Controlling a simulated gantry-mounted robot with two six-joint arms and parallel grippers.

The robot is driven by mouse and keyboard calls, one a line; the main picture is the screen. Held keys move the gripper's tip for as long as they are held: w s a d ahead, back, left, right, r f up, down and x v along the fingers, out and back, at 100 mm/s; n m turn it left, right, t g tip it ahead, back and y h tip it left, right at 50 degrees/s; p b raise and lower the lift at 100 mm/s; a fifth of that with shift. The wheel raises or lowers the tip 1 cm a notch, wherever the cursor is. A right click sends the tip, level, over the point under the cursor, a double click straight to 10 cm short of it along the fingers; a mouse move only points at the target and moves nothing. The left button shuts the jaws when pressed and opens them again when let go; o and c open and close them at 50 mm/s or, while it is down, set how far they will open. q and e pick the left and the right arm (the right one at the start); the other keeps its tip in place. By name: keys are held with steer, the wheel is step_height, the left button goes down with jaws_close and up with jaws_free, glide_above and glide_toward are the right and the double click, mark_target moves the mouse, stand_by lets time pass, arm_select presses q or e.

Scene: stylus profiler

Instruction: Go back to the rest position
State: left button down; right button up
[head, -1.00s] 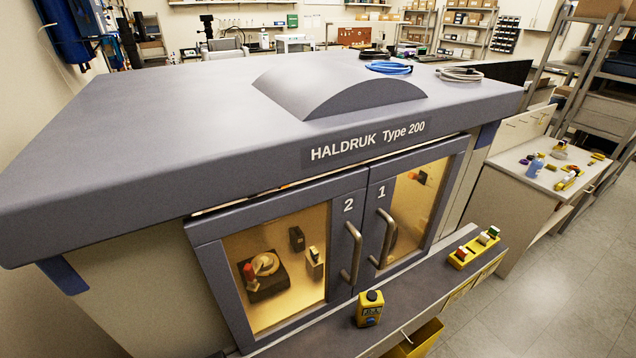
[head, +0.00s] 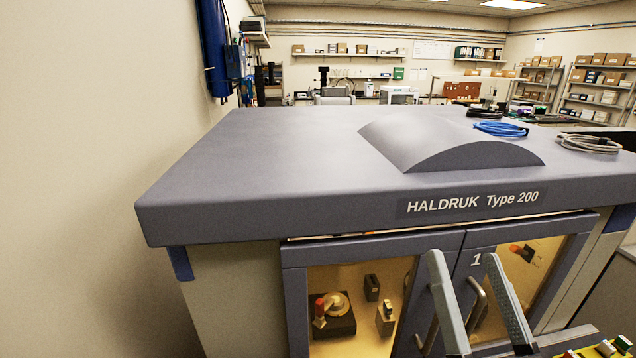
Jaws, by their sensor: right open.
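My right gripper (head: 480,300) shows at the lower middle right. Its two long grey fingers point up and stand apart, open, with nothing seen between them. The grey cabinet (head: 270,165), marked HALDRUK Type 200, has both glass doors shut. Behind the left door (head: 290,310) are a round disc on a dark block (head: 341,326), a red-topped piece and small blocks. My left gripper is not in view.
Coiled blue (head: 501,128) and grey (head: 588,143) cables lie on the cabinet top near its right back. A yellow holder with coloured pieces (head: 606,348) is cut off at the lower right. A bare wall (head: 70,180) stands left. Shelves with boxes line the back.

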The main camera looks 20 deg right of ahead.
steer(key=s+a+r+n+t+y, duration=0.15)
steer(key=a+r+n+y, duration=0.25)
steer(key=r, duration=0.4)
steer(key=s+a+r+n+t+y, duration=0.1)
steer(key=a+r+n+t+y, duration=0.25)
steer(key=r, duration=0.55)
step_height(320, 180, up, 24)
steer(key=g+p, duration=0.1)
steer(key=p, duration=2.4)
step_height(320, 180, down, 45)
steer(key=b, duration=4.5)
steer(key=shift+s+d, duration=0.2)
steer(key=shift+d, duration=0.1)
